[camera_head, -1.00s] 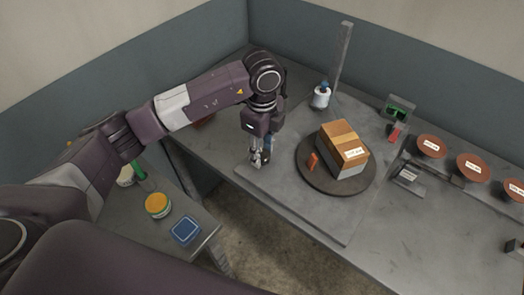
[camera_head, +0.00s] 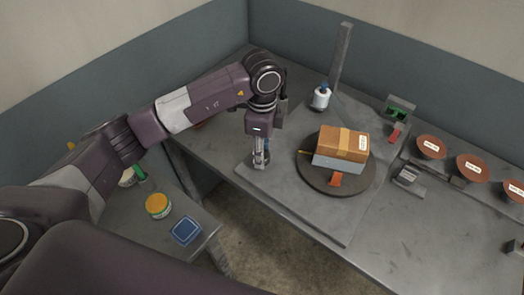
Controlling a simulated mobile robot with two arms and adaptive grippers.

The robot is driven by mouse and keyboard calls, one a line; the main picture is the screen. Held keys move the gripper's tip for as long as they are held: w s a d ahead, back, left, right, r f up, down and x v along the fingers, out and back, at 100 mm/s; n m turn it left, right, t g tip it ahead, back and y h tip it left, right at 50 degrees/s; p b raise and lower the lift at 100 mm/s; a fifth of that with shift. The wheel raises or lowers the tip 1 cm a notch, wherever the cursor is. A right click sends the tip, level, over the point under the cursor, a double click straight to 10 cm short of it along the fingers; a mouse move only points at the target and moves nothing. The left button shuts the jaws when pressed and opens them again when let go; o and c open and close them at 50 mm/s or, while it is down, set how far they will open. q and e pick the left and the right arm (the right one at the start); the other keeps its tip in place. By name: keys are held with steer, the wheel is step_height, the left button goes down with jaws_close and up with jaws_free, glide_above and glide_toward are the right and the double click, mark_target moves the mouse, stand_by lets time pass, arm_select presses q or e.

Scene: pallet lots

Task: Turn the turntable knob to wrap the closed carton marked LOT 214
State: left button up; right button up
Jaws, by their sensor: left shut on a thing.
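The brown carton (camera_head: 340,144) sits closed on the dark round turntable (camera_head: 312,182), with a tape strip over its top. A white label shows at its right end, its print too small to read. Pale grey-blue wrap covers the lower part of its near side. An orange tab (camera_head: 336,180) stands on the turntable's near rim. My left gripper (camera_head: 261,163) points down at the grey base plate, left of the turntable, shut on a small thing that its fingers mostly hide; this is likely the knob. My right gripper is not in view.
A grey post (camera_head: 343,55) and a white spool (camera_head: 321,98) stand behind the turntable. A green device (camera_head: 400,108) and several brown discs (camera_head: 431,147) are on the right. A side table at lower left holds a yellow-lidded jar (camera_head: 158,205) and a blue box (camera_head: 186,231).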

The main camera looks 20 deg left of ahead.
arm_select(q)
steer(key=o, duration=1.2)
steer(key=shift+c, duration=0.2)
steer(key=shift+r, duration=0.1)
step_height(320, 180, up, 12)
stand_by(0.8)
